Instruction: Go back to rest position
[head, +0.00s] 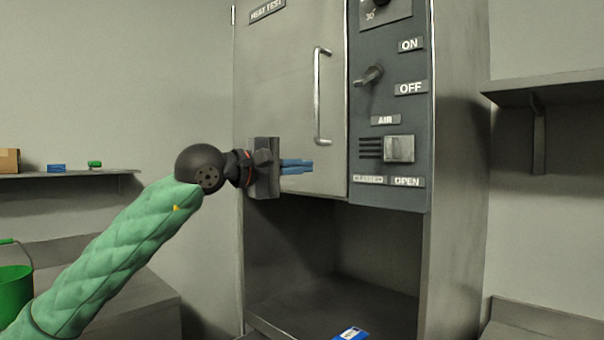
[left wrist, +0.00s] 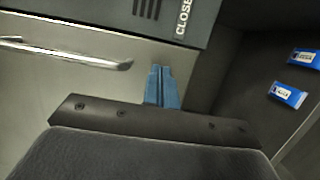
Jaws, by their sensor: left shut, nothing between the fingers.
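My left gripper (head: 298,167) is in front of the lower part of the autoclave door (head: 285,90) in the head view, its blue fingers pointing right. The fingers are together with nothing between them, and they also show in the left wrist view (left wrist: 161,88). The door looks shut, and its vertical handle (head: 321,96) is above and right of the fingertips, apart from them. My right gripper does not show.
A left shelf (head: 90,174) holds small items, and a green bucket (head: 14,292) stands below. Another shelf (head: 550,88) is on the right wall.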

